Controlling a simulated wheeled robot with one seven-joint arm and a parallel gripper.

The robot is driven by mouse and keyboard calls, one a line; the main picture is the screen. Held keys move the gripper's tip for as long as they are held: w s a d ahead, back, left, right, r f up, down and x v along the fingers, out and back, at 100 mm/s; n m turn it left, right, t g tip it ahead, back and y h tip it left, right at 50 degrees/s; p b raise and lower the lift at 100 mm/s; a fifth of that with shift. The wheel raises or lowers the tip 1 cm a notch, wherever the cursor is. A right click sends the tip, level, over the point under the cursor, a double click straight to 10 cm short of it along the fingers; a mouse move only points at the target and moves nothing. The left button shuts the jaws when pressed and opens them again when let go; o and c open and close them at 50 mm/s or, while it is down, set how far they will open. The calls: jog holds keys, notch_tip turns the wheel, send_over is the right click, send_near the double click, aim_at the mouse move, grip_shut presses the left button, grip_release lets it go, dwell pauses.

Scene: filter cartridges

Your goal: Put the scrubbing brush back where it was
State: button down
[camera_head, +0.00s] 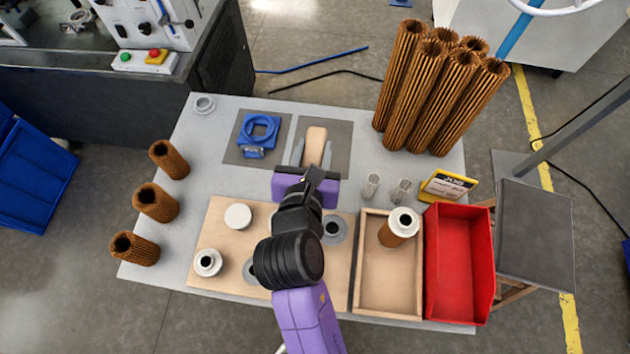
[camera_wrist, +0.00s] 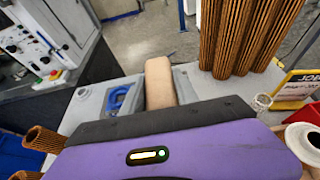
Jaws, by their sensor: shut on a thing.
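The scrubbing brush (camera_head: 316,140) shows as a tan wooden body; its bristles are hidden. It also shows in the wrist view (camera_wrist: 159,80), sticking out beyond my gripper. My gripper (camera_head: 312,158) is shut on the brush, with one grey finger on each side of it. The fingers also show in the wrist view (camera_wrist: 162,90). The brush is at the right dark grey mat (camera_head: 342,134) at the back of the table. I cannot tell whether it touches the mat or hangs just above it.
A blue ring-shaped tool (camera_head: 244,138) lies on the left mat, close by. Small glass jars (camera_head: 371,186), a yellow sign (camera_head: 447,185), a wooden tray (camera_head: 372,290) and a red bin (camera_head: 458,265) stand to the right. Tall pleated cartridges (camera_head: 430,95) stand at the back right.

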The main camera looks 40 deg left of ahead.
jog(key=shift+f+b, duration=1.25)
jog(key=shift+f, duration=7.1)
jog(key=shift+f, duration=0.1)
jog(key=shift+f+b, duration=0.3)
jog(key=shift+f, duration=0.15)
jog(key=shift+f, duration=0.1)
jog(key=c, duration=0.9)
grip_release()
jog(key=shift+s+d+f, duration=0.1)
jog(key=shift+f, duration=0.05)
